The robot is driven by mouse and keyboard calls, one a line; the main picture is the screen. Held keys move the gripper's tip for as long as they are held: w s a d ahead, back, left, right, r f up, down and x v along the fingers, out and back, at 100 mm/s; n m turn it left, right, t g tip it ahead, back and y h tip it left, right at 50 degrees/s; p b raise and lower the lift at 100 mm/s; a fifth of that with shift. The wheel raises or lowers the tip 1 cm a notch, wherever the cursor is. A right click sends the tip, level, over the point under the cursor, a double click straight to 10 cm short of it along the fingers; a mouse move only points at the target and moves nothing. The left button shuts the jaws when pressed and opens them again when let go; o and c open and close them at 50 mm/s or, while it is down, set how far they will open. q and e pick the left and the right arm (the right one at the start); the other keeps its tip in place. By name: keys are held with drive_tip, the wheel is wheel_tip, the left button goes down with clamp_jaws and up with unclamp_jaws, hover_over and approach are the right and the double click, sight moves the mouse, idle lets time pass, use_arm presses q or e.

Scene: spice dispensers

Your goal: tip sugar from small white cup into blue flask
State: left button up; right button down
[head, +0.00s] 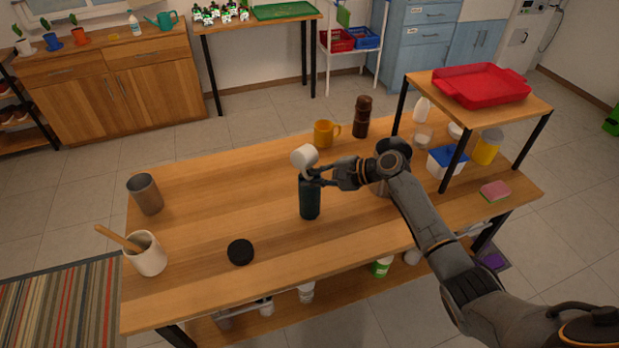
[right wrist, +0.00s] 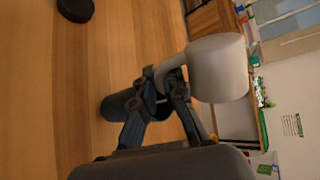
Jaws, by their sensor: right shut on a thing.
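A small white cup (head: 305,157) is held in my right gripper (head: 318,176), whose fingers are shut on its handle. The cup is tilted and sits above the mouth of the dark blue flask (head: 309,200), which stands upright on the table. In the right wrist view the cup (right wrist: 217,68) is beyond the fingertips (right wrist: 165,80), and the flask (right wrist: 122,106) shows partly behind the fingers. I cannot see inside the cup or the flask, and no sugar shows. My left gripper is not in view.
A black lid (head: 240,252) lies in front of the flask. A yellow mug (head: 325,134) and a brown bottle (head: 362,117) stand behind. A grey cup (head: 146,194) and a white crock (head: 147,254) stand at left. A raised shelf (head: 533,107) stands at right.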

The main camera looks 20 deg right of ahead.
drive_tip(key=shift+a+r+m+y, duration=0.1)
drive_tip(key=shift+r+m+y, duration=0.1)
drive_tip(key=shift+m+y, duration=0.35)
idle(0.9)
drive_tip(key=shift+s+f+m+g+y+b, duration=0.1)
drive_tip(key=shift+f+m+g+y+b, duration=0.2)
drive_tip(key=shift+f+m+y+b, duration=0.9)
idle(1.4)
drive_tip(key=shift+r+m+y, duration=0.25)
drive_tip(key=shift+m, duration=0.1)
idle(0.8)
drive_tip(key=shift+a, duration=0.1)
